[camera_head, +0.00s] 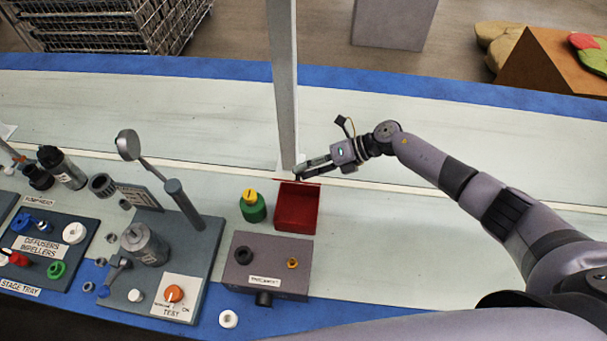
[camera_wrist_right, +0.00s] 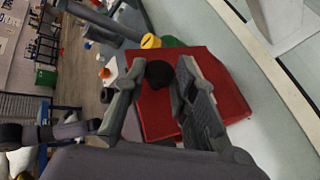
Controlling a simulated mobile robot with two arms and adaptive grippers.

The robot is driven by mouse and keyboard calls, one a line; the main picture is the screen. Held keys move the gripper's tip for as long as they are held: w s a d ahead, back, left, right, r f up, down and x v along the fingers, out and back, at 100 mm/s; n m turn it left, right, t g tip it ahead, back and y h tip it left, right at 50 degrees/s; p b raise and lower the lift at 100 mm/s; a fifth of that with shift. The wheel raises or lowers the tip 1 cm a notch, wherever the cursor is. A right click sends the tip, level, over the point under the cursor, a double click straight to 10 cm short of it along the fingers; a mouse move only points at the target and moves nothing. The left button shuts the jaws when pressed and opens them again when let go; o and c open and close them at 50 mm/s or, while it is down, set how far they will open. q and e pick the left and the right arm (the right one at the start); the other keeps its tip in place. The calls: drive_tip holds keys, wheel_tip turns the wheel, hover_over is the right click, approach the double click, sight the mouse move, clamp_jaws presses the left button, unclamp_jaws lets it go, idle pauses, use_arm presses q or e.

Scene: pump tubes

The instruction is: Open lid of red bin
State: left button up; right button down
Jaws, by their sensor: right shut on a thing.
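The red bin (camera_head: 296,208) stands on the pale bench, and its hollow inside shows from above in the head view. Its red lid (camera_head: 299,182) shows nearly edge-on, raised at the bin's far edge. My right gripper (camera_head: 300,173) is at that lid from behind. In the right wrist view my right gripper (camera_wrist_right: 155,85) has its fingers on either side of a dark round knob (camera_wrist_right: 158,74), in front of the red lid face (camera_wrist_right: 218,72). The gripper is shut on the knob. My left gripper is not in view.
A green container with a yellow top (camera_head: 253,206) stands left of the bin. A grey box (camera_head: 268,262) is close in front. A pale post (camera_head: 285,90) rises just behind the lid. The bench right of the bin is clear apart from my arm.

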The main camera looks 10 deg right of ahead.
drive_tip(key=shift+w+d+m+g+y+b, duration=0.4)
drive_tip(key=shift+w+b, duration=0.45)
drive_tip(key=shift+b, duration=0.85)
drive_tip(key=shift+w+d+m+g+y+b, duration=0.15)
drive_tip(key=shift+w+m+g+b, duration=0.6)
drive_tip(key=shift+b, duration=1)
drive_tip(key=shift+w+d+m+g+y+b, duration=0.4)
drive_tip(key=shift+w+b, duration=0.6)
drive_tip(key=shift+b, duration=0.7)
drive_tip(key=shift+a, duration=0.1)
drive_tip(key=c, duration=1.3)
unclamp_jaws()
drive_tip(key=v, duration=1.2)
drive_tip(key=shift+s+r, duration=0.1)
drive_tip(key=shift+r, duration=0.1)
